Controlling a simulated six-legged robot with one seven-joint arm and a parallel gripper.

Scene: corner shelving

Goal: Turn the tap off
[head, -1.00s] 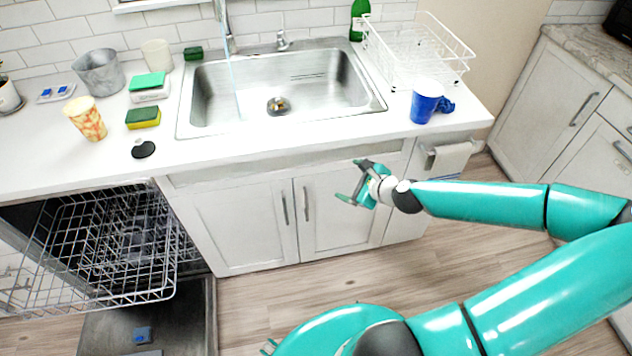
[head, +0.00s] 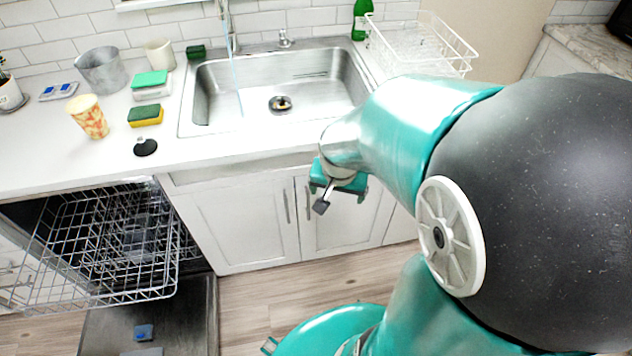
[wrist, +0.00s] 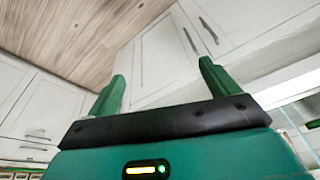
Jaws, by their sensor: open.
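The tap (head: 229,35) stands at the back left of the sink (head: 290,122) in the head view. A thin stream of water (head: 238,85) falls from it into the basin. A small metal fitting (head: 285,39) stands on the rim right of the tap; I cannot tell if it is the handle. My gripper (head: 332,202) is in front of the cabinet doors, below the counter's front edge and well away from the tap. In the wrist view its two green fingers (wrist: 160,85) are apart with nothing between them.
A patterned cup (head: 88,117), a sponge (head: 145,116) and a black stopper (head: 145,147) are on the left counter. A white dish rack (head: 425,50) and green bottle (head: 361,20) stand right of the sink. The open dishwasher rack (head: 100,250) juts out at lower left.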

